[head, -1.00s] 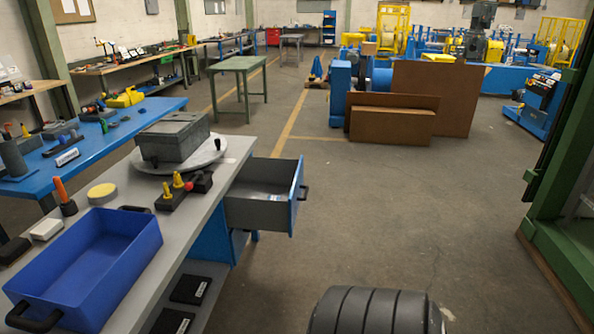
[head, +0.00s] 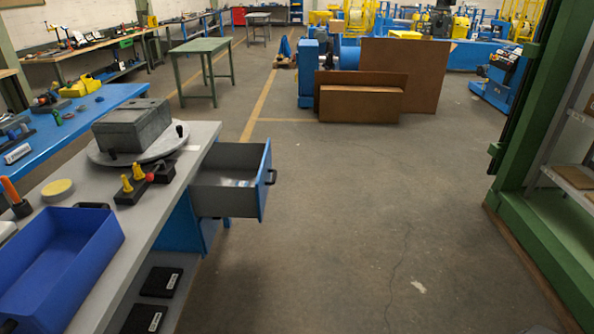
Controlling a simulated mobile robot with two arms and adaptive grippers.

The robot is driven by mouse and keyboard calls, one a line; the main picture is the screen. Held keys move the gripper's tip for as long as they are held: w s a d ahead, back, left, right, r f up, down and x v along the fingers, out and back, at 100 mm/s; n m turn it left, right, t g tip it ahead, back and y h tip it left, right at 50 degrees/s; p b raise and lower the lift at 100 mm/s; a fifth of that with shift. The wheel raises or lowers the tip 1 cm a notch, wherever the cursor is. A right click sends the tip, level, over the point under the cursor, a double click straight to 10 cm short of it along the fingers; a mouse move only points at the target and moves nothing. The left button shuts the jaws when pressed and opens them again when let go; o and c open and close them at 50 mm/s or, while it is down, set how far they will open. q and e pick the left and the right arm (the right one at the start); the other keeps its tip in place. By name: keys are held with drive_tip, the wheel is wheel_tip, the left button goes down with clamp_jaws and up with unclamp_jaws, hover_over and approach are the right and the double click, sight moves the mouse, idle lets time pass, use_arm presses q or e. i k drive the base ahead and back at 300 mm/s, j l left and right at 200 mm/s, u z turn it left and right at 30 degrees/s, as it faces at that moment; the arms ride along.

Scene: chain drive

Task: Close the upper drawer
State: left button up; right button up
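The upper drawer (head: 226,202) of the grey-topped workbench stands pulled out to the right from under the bench top. Its inside is grey and looks empty. Its front panel (head: 264,180) is blue at the edge, with a dark handle (head: 271,177) on the outer face. Neither of my grippers shows in the head view, so their state and distance from the drawer are hidden.
The workbench (head: 150,215) carries a blue bin (head: 60,262), a grey box (head: 133,126) on a round turntable and a control block. Black items lie on a lower shelf. Open floor (head: 360,210) lies right of the drawer. A green frame (head: 540,150) stands at the far right.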

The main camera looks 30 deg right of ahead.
sight(213, 191)
drive_tip(key=i+l+z, duration=0.1)
drive_tip(key=l+z, duration=0.2)
drive_tip(key=i+l+z, duration=0.15)
drive_tip(key=l+z, duration=0.15)
drive_tip(key=i+l+u, duration=0.1)
drive_tip(key=i, duration=0.25)
drive_tip(key=i+l+u, duration=0.1)
drive_tip(key=i, duration=0.25)
drive_tip(key=l, duration=0.1)
